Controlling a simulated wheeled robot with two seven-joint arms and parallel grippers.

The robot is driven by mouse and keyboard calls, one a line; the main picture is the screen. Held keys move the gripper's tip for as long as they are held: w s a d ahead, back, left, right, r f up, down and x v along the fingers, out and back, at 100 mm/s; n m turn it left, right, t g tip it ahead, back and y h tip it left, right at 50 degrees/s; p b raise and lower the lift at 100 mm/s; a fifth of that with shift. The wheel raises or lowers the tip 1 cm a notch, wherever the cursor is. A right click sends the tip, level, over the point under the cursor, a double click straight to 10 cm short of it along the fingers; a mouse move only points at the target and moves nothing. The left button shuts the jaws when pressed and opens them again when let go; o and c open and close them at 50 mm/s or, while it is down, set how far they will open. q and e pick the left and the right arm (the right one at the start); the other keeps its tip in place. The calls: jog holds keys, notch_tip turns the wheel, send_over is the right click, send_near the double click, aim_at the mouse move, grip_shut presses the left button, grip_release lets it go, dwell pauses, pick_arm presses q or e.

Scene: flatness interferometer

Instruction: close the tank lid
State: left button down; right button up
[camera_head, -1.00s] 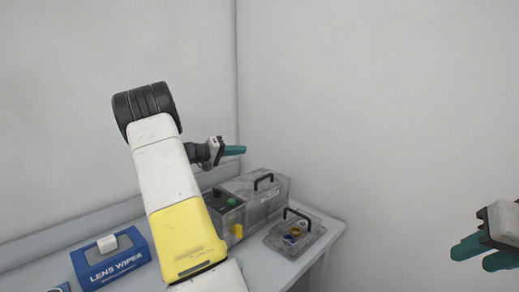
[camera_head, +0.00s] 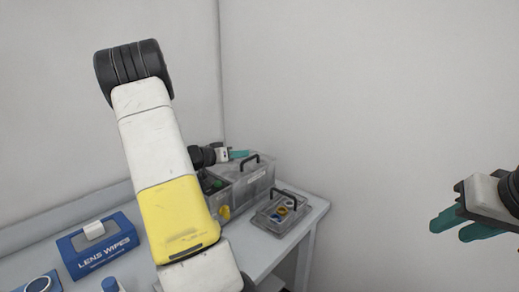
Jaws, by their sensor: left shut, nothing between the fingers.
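The tank is a grey box (camera_head: 254,189) at the back right of the bench. A black handle (camera_head: 250,160) stands on its top, which appears to be the lid. I cannot tell from this angle how far the lid is open. My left gripper (camera_head: 238,154) has its teal fingers together, empty, just behind and left of the handle. Whether it touches the lid is unclear. My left arm hides part of the tank's left side. My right gripper (camera_head: 458,225) is far right in front of the wall, its fingers apart and empty.
A grey tray (camera_head: 266,222) with a black handle and several coloured rings stands right of the tank, near the bench edge. A blue lens wipes box (camera_head: 98,247) stands at left. A blue-capped item (camera_head: 111,285) is at the bottom. Walls close the back and right.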

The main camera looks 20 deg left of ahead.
pick_arm(q)
jog(key=shift+d+f, duration=0.25)
jog(key=shift+f, duration=0.1)
jog(key=shift+s+f, duration=0.1)
jog(key=shift+f, duration=0.05)
jog(key=r, duration=0.4)
jog(key=shift+w+a+r, duration=0.25)
jog(key=shift+w+a, duration=0.05)
jog(key=shift+a, duration=0.1)
jog(key=v, duration=1)
jog(key=s+d+r+m+g+h, duration=0.1)
jog(key=s+d+r+g, duration=0.15)
jog(key=d, duration=0.85)
jog(key=s+d+r+m+g+h, duration=0.1)
jog(key=s+d+g+h, duration=0.2)
jog(key=d, duration=0.9)
jog(key=s+d+g+y, duration=0.2)
jog(key=s+d+y, duration=0.5)
jog(key=s, duration=0.8)
jog(key=shift+s+d+r+n, duration=0.3)
jog(key=shift+s+d+n, duration=0.1)
jog(key=shift+d, duration=0.75)
